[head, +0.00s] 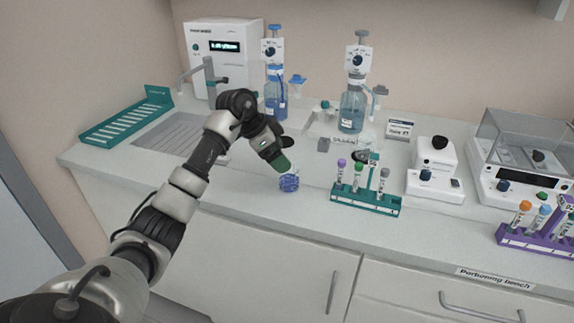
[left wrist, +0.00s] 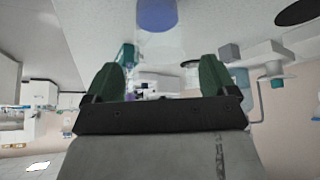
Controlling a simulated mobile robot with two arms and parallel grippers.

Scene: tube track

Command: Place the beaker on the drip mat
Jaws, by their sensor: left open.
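The beaker (head: 289,183) is a small clear vessel with blue showing in it, standing on the bench near its front edge. In the left wrist view its blue part (left wrist: 157,14) lies beyond the fingertips, at the top of the picture. My left gripper (head: 280,163) is open, just above and beside the beaker in the head view. In the left wrist view its two green fingers (left wrist: 159,78) are spread apart with nothing gripped between them. The grey ribbed drip mat (head: 172,134) lies flat at the left of the bench, partly behind my left arm. My right gripper is not in view.
A teal rack (head: 125,120) lies left of the mat, and a white dispenser (head: 222,50) with a tap stands behind it. Two bottles (head: 351,108) stand at the back. A green tube rack (head: 366,195) stands just right of the beaker.

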